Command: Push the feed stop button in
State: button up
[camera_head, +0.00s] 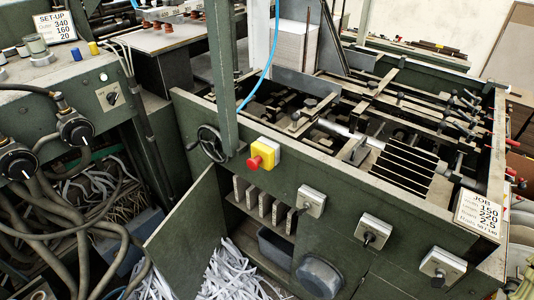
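A red mushroom-shaped button (254,162) stands out from a yellow box (268,151) on the front panel of the green machine, and I take it to be the feed stop button. It sits just right of the green upright post. From this view I cannot tell how far in it is. My gripper is not in view, and nothing touches the button.
A black handwheel (211,143) is left of the button. An open green door (190,238) juts out below it, with paper shreds (222,272) on the floor. Switch boxes (311,201) line the panel to the right. A blue cable (268,70) hangs by the post.

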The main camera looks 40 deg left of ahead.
aim_at(253, 165)
jog(key=u, duration=1.1)
jog(key=k, duration=0.5)
jog(key=z, duration=0.6)
jog(key=k, duration=0.85)
jog(key=u, duration=0.2)
jog(key=i, duration=0.65)
jog(key=u, duration=0.5)
